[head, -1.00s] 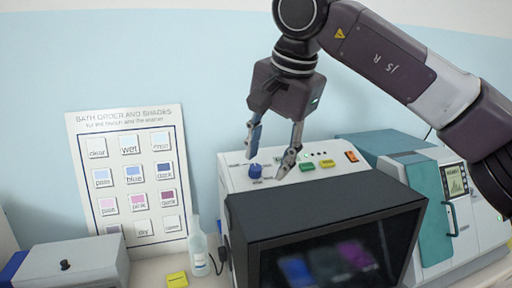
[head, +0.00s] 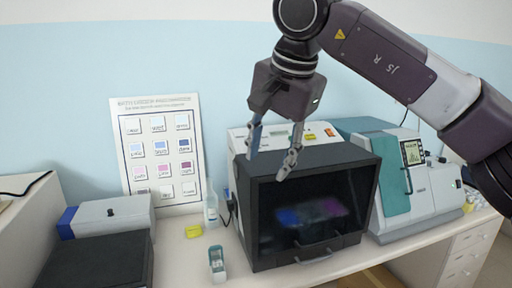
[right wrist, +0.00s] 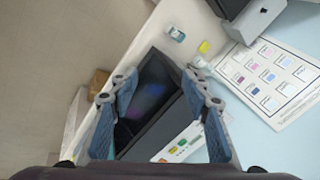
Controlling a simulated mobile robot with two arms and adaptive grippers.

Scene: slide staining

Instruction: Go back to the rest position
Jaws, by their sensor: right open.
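My right gripper (head: 273,160) is open and empty in the head view. The machine has a dark window with blurred blue and purple patches inside, and a white control top (head: 238,140) with coloured buttons, partly hidden by the gripper. My left gripper is not in view.
A shade chart (head: 158,150) leans on the wall. A teal and white instrument (head: 430,195) stands right. A grey box (head: 108,215) is at left.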

